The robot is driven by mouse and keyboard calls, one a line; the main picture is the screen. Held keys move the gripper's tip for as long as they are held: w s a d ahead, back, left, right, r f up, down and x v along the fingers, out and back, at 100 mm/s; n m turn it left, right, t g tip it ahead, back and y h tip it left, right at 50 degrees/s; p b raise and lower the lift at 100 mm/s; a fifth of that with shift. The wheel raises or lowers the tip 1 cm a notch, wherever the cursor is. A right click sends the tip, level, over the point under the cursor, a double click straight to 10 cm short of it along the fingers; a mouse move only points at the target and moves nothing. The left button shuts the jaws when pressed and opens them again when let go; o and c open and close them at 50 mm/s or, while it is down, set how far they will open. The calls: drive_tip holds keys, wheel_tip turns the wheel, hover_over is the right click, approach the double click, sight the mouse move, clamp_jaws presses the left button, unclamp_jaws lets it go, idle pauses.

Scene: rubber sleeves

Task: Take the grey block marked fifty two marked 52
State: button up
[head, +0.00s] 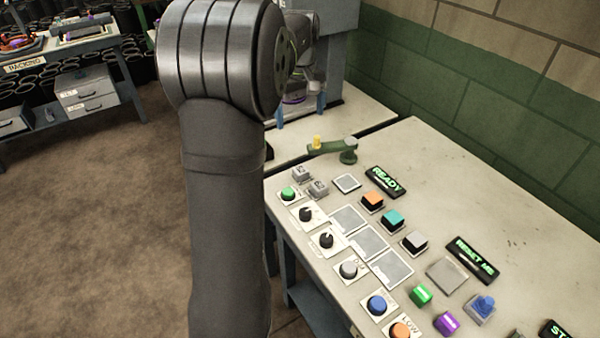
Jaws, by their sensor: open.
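Two small grey blocks with markings on top sit at the near left corner of the light table. The front grey block (318,188) has a mark that may read 52, but it is too small to be sure. The other grey block (301,174) is just behind it, and its mark is not readable.
The table (500,210) holds a green button (288,194), black knobs (326,239), a green lever (335,147), and orange (373,200), teal (393,218) and grey-topped (414,241) blocks on pads. Empty square pads (368,243) lie between.

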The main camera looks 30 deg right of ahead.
drive_tip(key=c, duration=0.8)
drive_tip(key=shift+c, duration=0.2)
drive_tip(key=m, duration=1.9)
hover_over(301, 169)
wheel_tip(301, 169, down, 14)
drive_tip(key=shift+r, duration=0.15)
drive_tip(key=shift+f, duration=2.7)
